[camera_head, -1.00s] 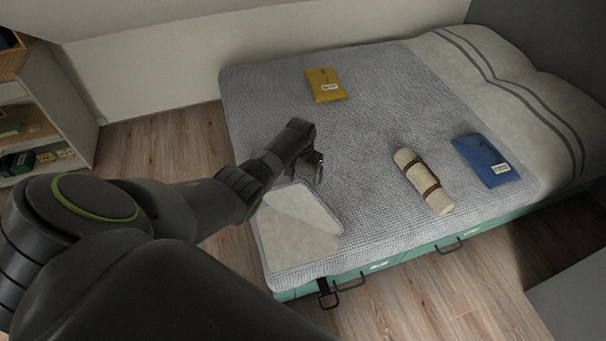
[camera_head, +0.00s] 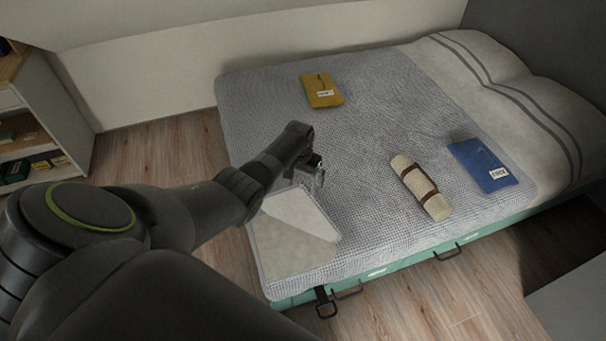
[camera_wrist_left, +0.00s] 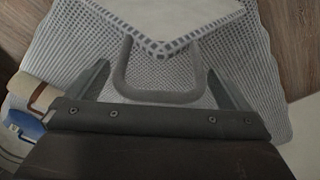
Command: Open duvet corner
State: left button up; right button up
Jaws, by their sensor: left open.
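The grey woven duvet (camera_head: 375,125) covers the bed. Its near-left corner is folded back, with a pale underside flap (camera_head: 300,213) lying on top and a pale bare patch (camera_head: 285,255) in front of it. My left gripper (camera_head: 316,174) is over the duvet beside the flap's far right edge. In the left wrist view, the open fingers (camera_wrist_left: 158,88) stand either side of a grey U-shaped loop, and the flap's pale corner (camera_wrist_left: 165,18) with its checked edge lies just beyond the loop. I cannot tell whether they touch. My right gripper is not in view.
A yellow pouch (camera_head: 322,91), a rolled beige bundle with dark straps (camera_head: 421,187) and a blue pouch (camera_head: 482,165) lie on the duvet. A pillow (camera_head: 500,85) is at the far right. A shelf (camera_head: 45,115) stands at left. Bare floor (camera_head: 445,295) lies in front.

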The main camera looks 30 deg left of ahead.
pick_arm(q)
jog(key=r, duration=0.2)
jog(key=r+p, duration=0.1)
jog(key=r, duration=0.1)
jog(key=s+r+p, duration=0.1)
jog(key=r, duration=0.1)
jog(key=shift+r, duration=0.2)
notch_tip(320, 180, up, 11)
jog(key=s+p, duration=0.1)
jog(key=shift+d+f, duration=0.1)
dwell(0.3)
jog(key=s+a+f, duration=0.1)
jog(key=s+f, duration=1)
jog(key=f, duration=0.5)
jog(key=s+a+f, duration=0.1)
jog(key=s+f, duration=0.9)
jog(key=f, duration=0.5)
jog(key=s+d+f, duration=0.2)
jog(key=s+f, duration=0.2)
jog(key=s, duration=0.6)
jog(key=s+d+f, duration=0.1)
jog(key=s+f, duration=0.2)
jog(key=s, duration=0.7)
jog(key=s+d+f, duration=0.2)
jog(key=s+f, duration=0.2)
jog(key=s, duration=0.6)
jog(key=shift+s+d+f+y, duration=0.3)
jog(key=shift+f+y, duration=0.05)
jog(key=shift+y, duration=0.05)
